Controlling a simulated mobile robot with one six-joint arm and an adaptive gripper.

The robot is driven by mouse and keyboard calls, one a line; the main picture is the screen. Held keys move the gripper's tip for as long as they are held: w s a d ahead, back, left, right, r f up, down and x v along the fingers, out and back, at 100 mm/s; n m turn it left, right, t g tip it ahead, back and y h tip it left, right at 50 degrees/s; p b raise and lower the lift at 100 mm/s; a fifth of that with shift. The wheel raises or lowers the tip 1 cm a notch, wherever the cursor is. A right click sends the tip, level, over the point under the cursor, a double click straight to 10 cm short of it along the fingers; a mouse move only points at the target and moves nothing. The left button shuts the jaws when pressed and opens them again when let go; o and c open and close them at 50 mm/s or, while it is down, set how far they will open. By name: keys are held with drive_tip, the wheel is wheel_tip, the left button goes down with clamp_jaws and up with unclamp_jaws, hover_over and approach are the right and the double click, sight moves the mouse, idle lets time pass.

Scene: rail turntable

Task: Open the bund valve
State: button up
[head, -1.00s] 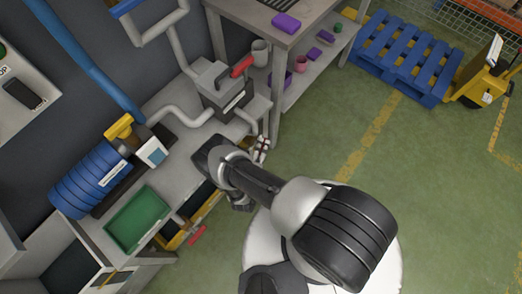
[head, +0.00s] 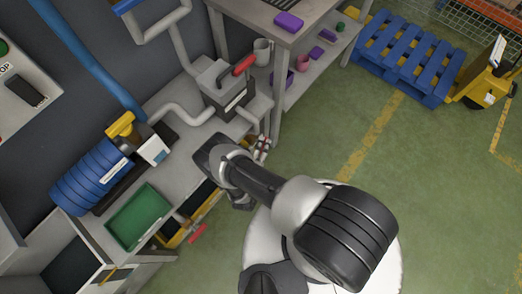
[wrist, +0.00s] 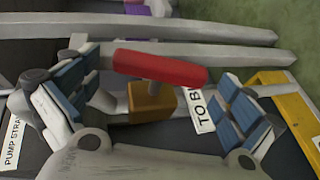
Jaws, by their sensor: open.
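In the wrist view a red lever handle (wrist: 160,67) sits on a short stem above a brass-coloured valve body (wrist: 151,102). The handle lies crosswise in the picture, slightly tilted. A white label (wrist: 203,112) beginning "TO B" is beside the body, partly hidden by a finger. My gripper (wrist: 152,90) is open, with one blue-padded finger on each side of the valve. The fingers appear apart from the handle. In the head view my gripper (head: 241,198) is over the front of the bench, largely hidden by my arm, and the valve below it cannot be made out.
Grey rails (wrist: 205,32) run across behind the valve. A "PUMP STRA" label (wrist: 12,143) is at the left. Green floor at right is open.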

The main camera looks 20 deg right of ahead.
drive_tip(key=v, duration=1.2)
drive_tip(key=shift+f, duration=0.1)
